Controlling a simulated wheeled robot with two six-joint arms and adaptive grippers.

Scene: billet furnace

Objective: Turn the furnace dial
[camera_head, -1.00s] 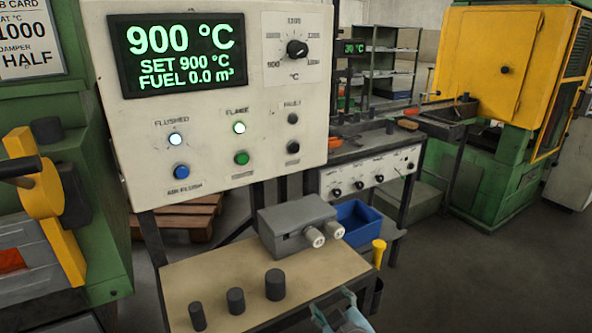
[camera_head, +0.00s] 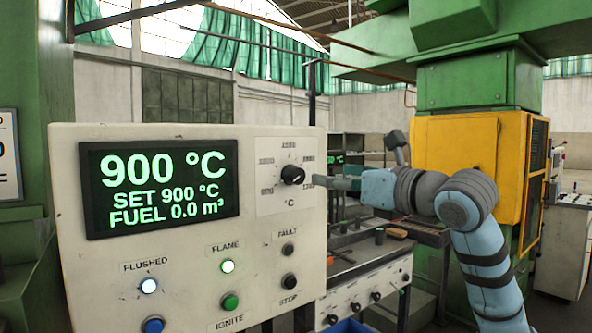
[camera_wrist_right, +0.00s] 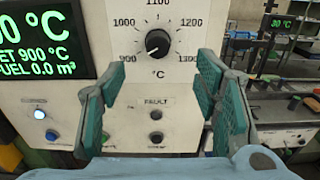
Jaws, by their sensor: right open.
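The furnace dial is a black round knob (camera_head: 292,174) on a pale scale plate at the upper right of the control panel. In the right wrist view the knob (camera_wrist_right: 158,42) shows whole, with a white mark towards the lower left, on the 900 side of a 900 to 1300 scale. My right gripper (camera_head: 322,182) reaches in from the right at about the dial's height. In the wrist view its two fingers (camera_wrist_right: 164,82) are spread wide, with the knob beyond and between them, apart from both. My left gripper is out of view.
The panel's display (camera_head: 160,187) reads 900 °C, SET 900 °C, FUEL 0.0 m³. Below are lit FLUSHED (camera_head: 149,286) and FLAME (camera_head: 228,266) lamps and several buttons. A workbench (camera_head: 365,255) and a yellow cabinet (camera_head: 460,150) stand behind to the right.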

